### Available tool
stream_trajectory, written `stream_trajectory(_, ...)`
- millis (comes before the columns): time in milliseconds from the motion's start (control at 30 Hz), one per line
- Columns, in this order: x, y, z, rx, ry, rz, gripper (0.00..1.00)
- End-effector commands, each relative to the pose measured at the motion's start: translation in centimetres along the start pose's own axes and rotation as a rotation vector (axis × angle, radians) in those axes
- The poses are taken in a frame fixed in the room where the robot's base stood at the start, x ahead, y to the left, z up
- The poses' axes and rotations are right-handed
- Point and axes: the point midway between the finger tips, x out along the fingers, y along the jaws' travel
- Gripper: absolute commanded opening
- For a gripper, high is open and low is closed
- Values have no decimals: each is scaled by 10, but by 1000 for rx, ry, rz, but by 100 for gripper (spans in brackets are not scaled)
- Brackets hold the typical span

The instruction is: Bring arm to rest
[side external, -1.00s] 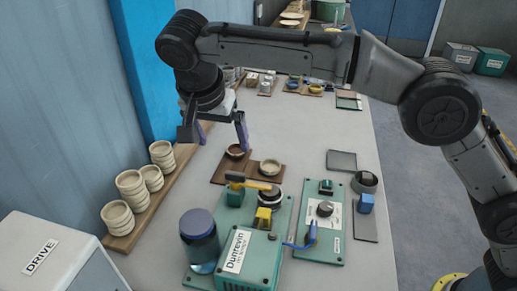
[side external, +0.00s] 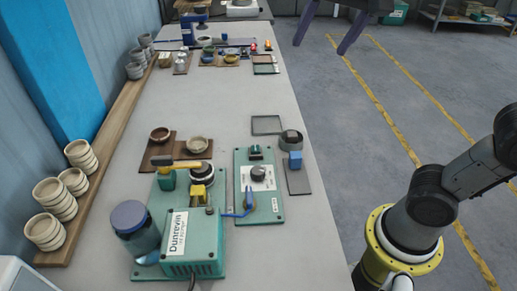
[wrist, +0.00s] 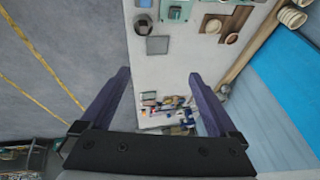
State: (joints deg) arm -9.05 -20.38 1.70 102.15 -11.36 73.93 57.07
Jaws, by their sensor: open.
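My gripper (side external: 328,38) shows at the top edge of the side view, right of the table, with the floor behind it. Its two purple fingers are wide apart with nothing between them; the rest of the hand is cut off by the frame. In the wrist view, my gripper (wrist: 158,76) is also open and empty, with the table (wrist: 172,75) and grey floor visible beyond the fingers. In the side view, the table (side external: 235,105) stands clear of the gripper.
The green Dunrevin unit (side external: 205,237), a blue-lidded jar (side external: 132,225) and a green control panel (side external: 262,205) stand at the table's near end. Stacked bowls (side external: 55,197) line a wooden shelf (side external: 85,190) at left.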

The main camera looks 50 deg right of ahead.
Motion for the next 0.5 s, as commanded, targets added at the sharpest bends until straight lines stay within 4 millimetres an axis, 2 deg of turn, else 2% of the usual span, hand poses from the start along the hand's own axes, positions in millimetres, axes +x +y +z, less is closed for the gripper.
stream_trajectory(33, 2, 23, 12, -34, 3, -14, 95)
stream_trajectory(200, 25, 77, 57, -213, 7, -62, 95)
stream_trajectory(333, 54, 105, 94, -394, 4, -96, 95)
stream_trajectory(400, 72, 113, 113, -510, -7, -113, 95)
stream_trajectory(500, 88, 116, 125, -649, -20, -128, 95)
